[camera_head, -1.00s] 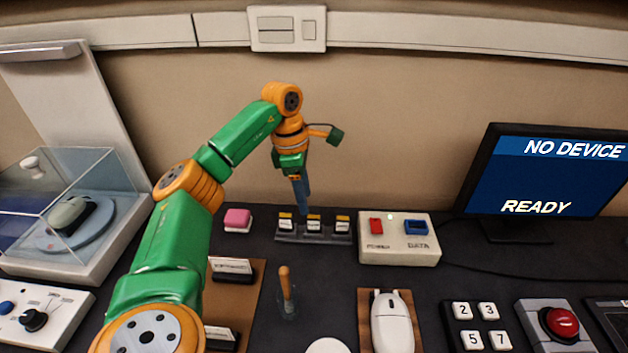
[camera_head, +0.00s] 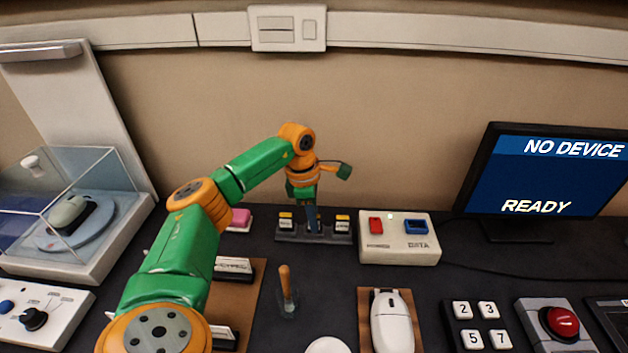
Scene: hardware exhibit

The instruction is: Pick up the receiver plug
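Small plugs with yellow and white tops stand in a dark holder (camera_head: 288,236) by the back wall. The left plug (camera_head: 286,220) and the right plug (camera_head: 342,222) show; which is the receiver plug I cannot tell. My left gripper (camera_head: 313,222) points straight down over the middle of the holder and hides the middle plug. My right gripper is out of view.
A white box (camera_head: 400,250) with a red and a blue socket stands right of the holder. A pink block (camera_head: 240,220) lies left of it. A white mouse (camera_head: 392,322), a wooden-handled tool (camera_head: 286,290) and a monitor (camera_head: 545,180) reading NO DEVICE, READY are nearby.

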